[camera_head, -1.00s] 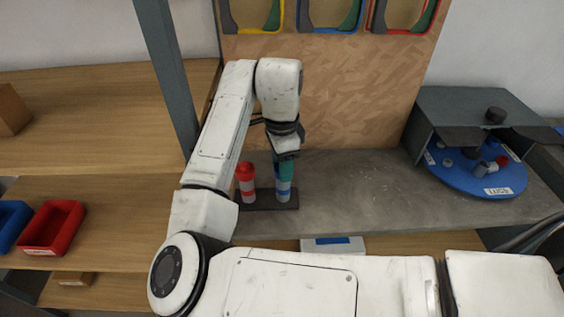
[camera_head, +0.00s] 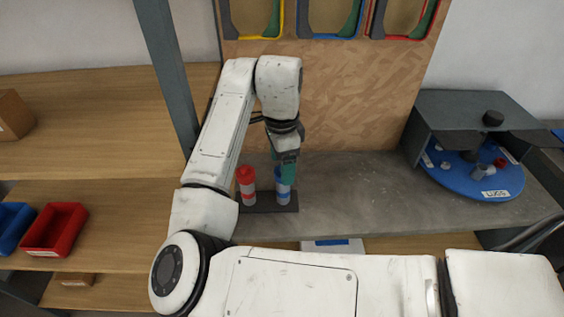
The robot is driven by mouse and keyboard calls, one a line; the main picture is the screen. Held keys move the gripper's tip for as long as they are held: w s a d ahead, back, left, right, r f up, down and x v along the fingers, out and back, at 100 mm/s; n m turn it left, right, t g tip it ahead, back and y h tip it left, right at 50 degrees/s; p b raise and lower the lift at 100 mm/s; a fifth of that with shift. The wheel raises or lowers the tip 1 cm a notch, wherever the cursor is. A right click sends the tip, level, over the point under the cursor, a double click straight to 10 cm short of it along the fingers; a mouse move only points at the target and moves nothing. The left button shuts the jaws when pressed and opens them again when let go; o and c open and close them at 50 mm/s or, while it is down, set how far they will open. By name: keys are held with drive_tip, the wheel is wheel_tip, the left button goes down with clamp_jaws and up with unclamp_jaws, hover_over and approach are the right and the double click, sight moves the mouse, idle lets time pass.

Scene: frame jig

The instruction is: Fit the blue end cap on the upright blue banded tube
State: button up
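The upright blue banded tube (camera_head: 283,198) stands in a dark holder on the grey bench, right of a red banded tube. Blue shows at its top, beside my fingers; this looks like the blue end cap (camera_head: 279,173). My gripper (camera_head: 289,171) points down at the top of this tube, with a teal finger over its right side. The finger hides part of the tube top, so I cannot tell how the cap is seated or whether the fingers grip it.
The red banded tube with a red top (camera_head: 247,186) stands close left in the same dark holder (camera_head: 262,203). A blue turntable (camera_head: 470,180) with small parts sits under a grey cover at right. Red (camera_head: 55,228) and blue bins stand left. The bench between holder and turntable is clear.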

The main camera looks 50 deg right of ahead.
wheel_tip(320, 180, up, 9)
drive_tip(key=p, duration=0.5)
drive_tip(key=shift+p, duration=0.35)
drive_tip(key=shift+d, duration=0.1)
drive_tip(key=s+d+n+t+h, duration=0.1)
drive_tip(key=s+d+n+h, duration=0.1)
drive_tip(key=d+n+h, duration=0.4)
drive_tip(key=s+a+f+n+t+y, duration=0.2)
drive_tip(key=s+a+f+n+y, duration=0.15)
drive_tip(key=a+f+n, duration=0.55)
drive_tip(key=s+a+f+n+t+y, duration=0.2)
drive_tip(key=s+a+f+n, duration=0.2)
drive_tip(key=a+f+n, duration=0.5)
drive_tip(key=s+a+f+g+b, duration=0.1)
drive_tip(key=s+f+g+b, duration=0.2)
drive_tip(key=s+f, duration=0.6)
drive_tip(key=shift+s+f+n+g+b, duration=0.2)
drive_tip(key=shift+s+n+g+b, duration=0.15)
drive_tip(key=shift+s+b, duration=0.8)
